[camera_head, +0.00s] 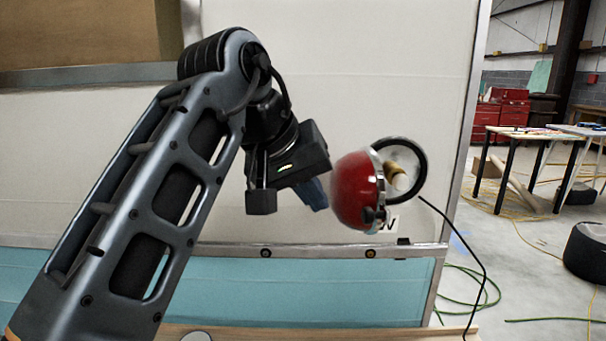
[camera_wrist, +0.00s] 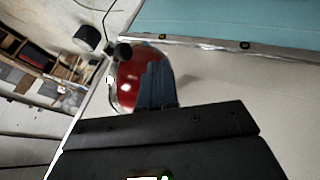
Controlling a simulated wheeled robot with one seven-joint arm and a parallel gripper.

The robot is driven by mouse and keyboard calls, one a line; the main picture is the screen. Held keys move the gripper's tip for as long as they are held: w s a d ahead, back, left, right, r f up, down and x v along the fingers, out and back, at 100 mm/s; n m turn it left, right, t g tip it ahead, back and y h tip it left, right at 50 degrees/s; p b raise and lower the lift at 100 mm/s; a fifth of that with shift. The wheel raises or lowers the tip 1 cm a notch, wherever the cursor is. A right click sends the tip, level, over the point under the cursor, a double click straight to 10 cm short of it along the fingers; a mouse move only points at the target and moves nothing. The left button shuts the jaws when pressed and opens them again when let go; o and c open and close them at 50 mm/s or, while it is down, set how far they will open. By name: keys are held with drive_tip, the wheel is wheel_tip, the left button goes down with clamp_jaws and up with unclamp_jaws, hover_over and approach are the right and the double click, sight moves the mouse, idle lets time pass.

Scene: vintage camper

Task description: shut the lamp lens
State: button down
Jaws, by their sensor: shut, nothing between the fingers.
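The lamp's red domed lens (camera_head: 355,191) with its bright metal rim stands swung open to the left of the round black-rimmed lamp base (camera_head: 422,164). A tan bulb (camera_head: 399,180) shows between them. My gripper (camera_head: 315,194) is shut and empty, just left of the lens's domed outer side. In the wrist view the shut blue-grey fingers (camera_wrist: 157,84) overlap the red lens (camera_wrist: 130,78) and hide part of it. I cannot tell whether they touch it.
The lamp is on the pale camper wall (camera_head: 400,60), near its metal edge trim. A black cable (camera_head: 470,240) hangs right of it. Tables (camera_head: 530,133) and a red tool chest (camera_head: 502,110) stand far off to the right. The wall left of the lamp is clear.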

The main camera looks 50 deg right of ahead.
sight(349, 204)
drive_tip(key=s+d+f+p, duration=0.1)
drive_tip(key=s+d+f, duration=0.1)
drive_tip(key=s+d, duration=0.1)
drive_tip(key=shift+d+f, duration=0.2)
drive_tip(key=shift+d, duration=0.65)
